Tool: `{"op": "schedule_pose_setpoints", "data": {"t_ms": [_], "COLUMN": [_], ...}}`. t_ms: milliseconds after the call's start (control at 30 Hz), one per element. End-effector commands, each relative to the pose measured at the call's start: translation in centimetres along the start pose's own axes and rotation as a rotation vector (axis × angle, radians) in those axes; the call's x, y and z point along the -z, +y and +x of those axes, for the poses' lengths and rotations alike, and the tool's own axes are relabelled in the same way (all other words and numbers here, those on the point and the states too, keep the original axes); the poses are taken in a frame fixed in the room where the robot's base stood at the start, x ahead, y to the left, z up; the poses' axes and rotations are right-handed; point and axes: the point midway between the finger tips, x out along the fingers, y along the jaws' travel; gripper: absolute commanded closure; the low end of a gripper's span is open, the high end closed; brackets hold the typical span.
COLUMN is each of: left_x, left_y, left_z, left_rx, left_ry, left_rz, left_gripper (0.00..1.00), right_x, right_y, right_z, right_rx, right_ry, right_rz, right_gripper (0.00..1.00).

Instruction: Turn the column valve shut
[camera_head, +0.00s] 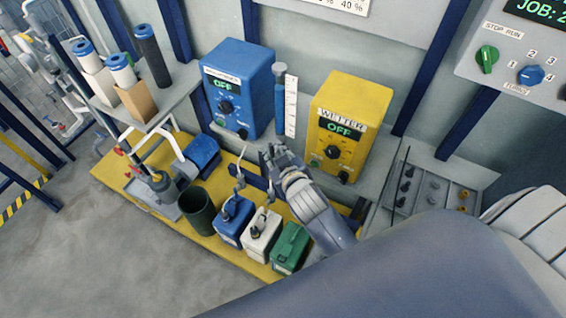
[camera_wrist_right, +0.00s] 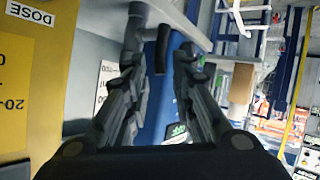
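A slim column (camera_head: 281,100) with a blue body stands between the blue pump box and the yellow one, a white scale strip (camera_head: 291,106) beside it. My right gripper (camera_head: 270,158) is just below the column's foot and hides what is there. In the right wrist view, a short black handle (camera_wrist_right: 163,49) shows between the tips of my open right gripper (camera_wrist_right: 160,62). I cannot tell whether the fingers touch it. Whether this handle is the column valve's lever is not certain. My left gripper is not in view.
The blue box (camera_head: 238,88) and yellow WETTER box (camera_head: 349,125) flank the column; both displays read OFF. Below stand blue (camera_head: 234,221), white (camera_head: 261,236) and green (camera_head: 290,248) canisters and a dark bucket (camera_head: 197,209). A shelf (camera_head: 160,108) with cylinders is at left.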

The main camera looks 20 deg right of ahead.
Motion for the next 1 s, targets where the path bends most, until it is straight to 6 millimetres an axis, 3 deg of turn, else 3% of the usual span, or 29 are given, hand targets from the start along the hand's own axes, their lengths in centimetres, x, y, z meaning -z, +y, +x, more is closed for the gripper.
{"op": "schedule_pose_setpoints", "data": {"t_ms": [200,400,1000], "left_x": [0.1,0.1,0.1], "left_y": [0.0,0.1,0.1], "left_z": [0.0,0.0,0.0], "left_rx": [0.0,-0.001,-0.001], "left_ry": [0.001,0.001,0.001], "left_rz": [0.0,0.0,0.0], "left_gripper": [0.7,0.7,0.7], "right_x": [-0.1,0.0,0.0], "right_y": [0.0,0.0,0.1], "right_z": [-4.0,-6.2,-6.8], "right_rx": [0.0,-0.001,-0.001], "right_ry": [-0.001,0.0,0.0], "right_rz": [0.001,-0.001,-0.001], "right_gripper": [0.76,0.76,0.76]}}
